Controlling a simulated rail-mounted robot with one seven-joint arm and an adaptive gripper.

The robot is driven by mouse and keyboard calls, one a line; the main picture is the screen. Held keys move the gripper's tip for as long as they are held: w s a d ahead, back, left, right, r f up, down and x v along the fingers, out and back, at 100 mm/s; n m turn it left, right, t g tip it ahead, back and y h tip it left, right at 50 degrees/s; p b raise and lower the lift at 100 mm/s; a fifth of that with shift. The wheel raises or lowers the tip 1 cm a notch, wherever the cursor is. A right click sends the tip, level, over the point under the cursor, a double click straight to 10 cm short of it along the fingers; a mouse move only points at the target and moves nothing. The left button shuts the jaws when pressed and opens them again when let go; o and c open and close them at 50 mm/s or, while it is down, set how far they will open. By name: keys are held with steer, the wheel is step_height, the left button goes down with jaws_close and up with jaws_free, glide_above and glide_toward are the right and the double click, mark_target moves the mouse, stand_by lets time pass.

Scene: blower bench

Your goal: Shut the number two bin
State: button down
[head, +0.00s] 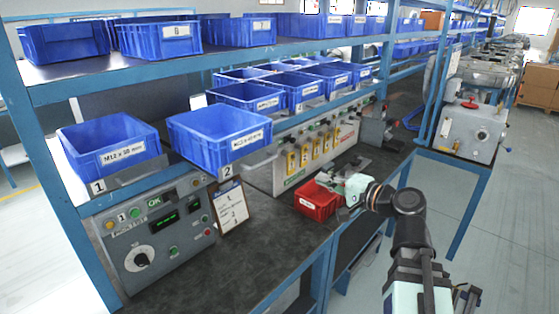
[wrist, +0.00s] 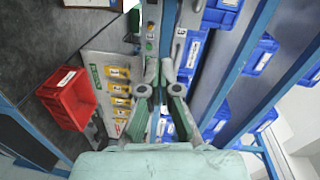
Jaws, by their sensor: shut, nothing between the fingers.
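The number two bin (head: 215,135) is a blue open-topped bin with a white label, in the head view. It sits on the lower shelf above the small "2" plate (head: 227,171) and juts out past the shelf's front edge. The number one bin (head: 108,145) is at its left, above the "1" plate (head: 98,187). My gripper (head: 343,182) is to the right of and lower than the number two bin, well apart from it, near the red bin over the bench. In the wrist view my gripper (wrist: 161,75) is shut and empty. I cannot tell which blue bin there is number two.
A red bin (head: 316,203) stands on the dark bench, also in the wrist view (wrist: 68,98). A control box (head: 150,235), a clipboard (head: 231,208) and a panel with yellow switches (head: 310,155) stand below the shelf. More blue bins (head: 245,95) fill the shelves. The front bench is clear.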

steer(key=w+a+r+m+y+p, duration=0.1)
steer(key=w+a+r+p, duration=0.1)
steer(key=w+a, duration=0.7)
steer(key=shift+a+t+p, duration=0.3)
steer(key=shift+a+p, duration=0.2)
steer(key=shift+a, duration=0.45)
steer(key=shift+w, duration=0.1)
